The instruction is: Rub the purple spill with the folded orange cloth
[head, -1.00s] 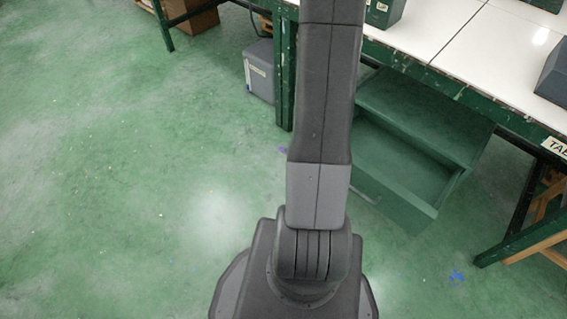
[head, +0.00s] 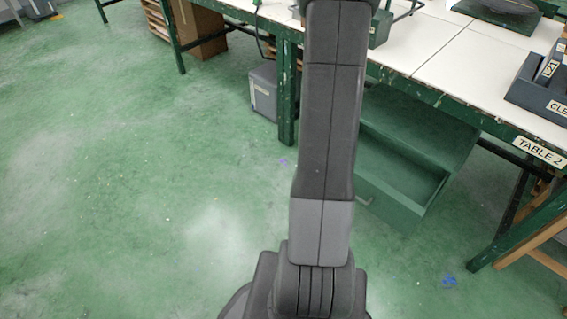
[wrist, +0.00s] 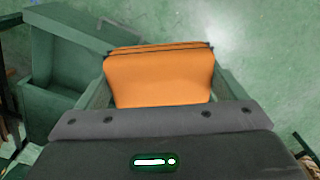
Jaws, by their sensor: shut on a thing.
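The folded orange cloth (wrist: 160,82) fills the middle of the wrist view, its dark-edged folds at the far end. My gripper (wrist: 160,76) is shut on it, with a finger at each side, and holds it over the green floor. My gripper and the cloth do not show in the head view. A small purple mark (head: 283,162) lies on the floor by the table leg, just left of my arm. I cannot tell whether it is the purple spill; no larger purple patch shows.
A white-topped table (head: 400,45) with green legs stands at the right, labelled TABLE 2. An open green drawer unit (head: 400,180) sits beneath it, also in the wrist view (wrist: 65,60). A grey box (head: 264,90) stands near a table leg. The floor (head: 110,190) at left is clear.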

